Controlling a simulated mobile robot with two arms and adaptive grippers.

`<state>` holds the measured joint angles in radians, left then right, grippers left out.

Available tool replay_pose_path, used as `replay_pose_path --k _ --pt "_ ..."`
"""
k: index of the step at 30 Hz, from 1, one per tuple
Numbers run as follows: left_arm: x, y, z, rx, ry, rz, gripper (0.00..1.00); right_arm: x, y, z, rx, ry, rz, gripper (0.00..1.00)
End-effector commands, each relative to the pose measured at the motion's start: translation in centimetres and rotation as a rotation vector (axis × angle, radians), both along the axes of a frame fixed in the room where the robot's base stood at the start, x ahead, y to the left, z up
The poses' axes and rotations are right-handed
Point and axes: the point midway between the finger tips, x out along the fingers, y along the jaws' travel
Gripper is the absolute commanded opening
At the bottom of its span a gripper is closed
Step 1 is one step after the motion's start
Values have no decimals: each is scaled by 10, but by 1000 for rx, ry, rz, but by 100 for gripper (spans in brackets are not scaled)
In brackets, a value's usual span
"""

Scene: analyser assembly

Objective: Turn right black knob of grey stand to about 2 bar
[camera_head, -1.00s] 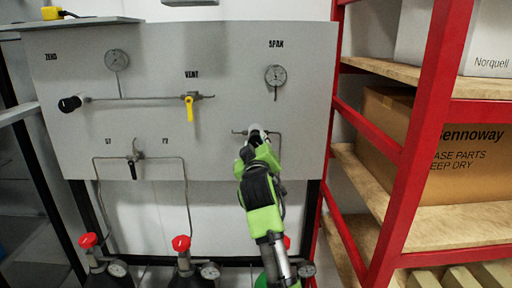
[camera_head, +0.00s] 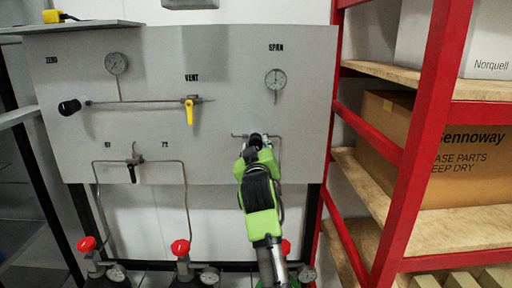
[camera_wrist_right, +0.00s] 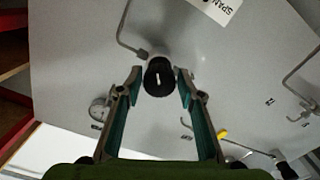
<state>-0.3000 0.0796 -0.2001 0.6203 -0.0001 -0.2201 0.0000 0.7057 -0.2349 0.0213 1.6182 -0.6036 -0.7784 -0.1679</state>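The grey stand (camera_head: 230,150) is an upright panel. Its right black knob (camera_head: 256,138) sits on the pipe below the SPAN gauge (camera_head: 275,79), partly hidden by my right gripper (camera_head: 257,148). In the right wrist view the knob (camera_wrist_right: 159,77) is round with a pale mark. The two fingertips of my right gripper (camera_wrist_right: 161,88) stand on either side of it, with what looks like a narrow gap, and the fingers are spread. The gauge dial is too small to read surely. My left gripper is not in view.
A second black knob (camera_head: 69,107) is at the left under ZERO. A yellow VENT lever (camera_head: 190,111) is mid-panel. Bottles with red valves (camera_head: 180,247) stand below. A red-framed shelf (camera_head: 428,130) with a cardboard box (camera_head: 400,140) is close on the right.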

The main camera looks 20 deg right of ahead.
Motion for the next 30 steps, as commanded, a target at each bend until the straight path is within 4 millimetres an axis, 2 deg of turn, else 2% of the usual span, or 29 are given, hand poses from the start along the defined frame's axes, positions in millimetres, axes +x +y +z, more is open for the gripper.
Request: replay_pose_path --k 10,13,17,24,30 --pt "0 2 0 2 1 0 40 0 0 1 -2 -2 0 45" --pt "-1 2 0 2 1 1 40 0 0 7 -1 -3 -1 45" --pt "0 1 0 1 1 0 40 0 0 27 -1 -7 0 45" --pt "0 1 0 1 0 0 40 0 0 74 -1 -4 0 45" --pt "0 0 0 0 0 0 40 1 0 96 -1 -2 1 45"
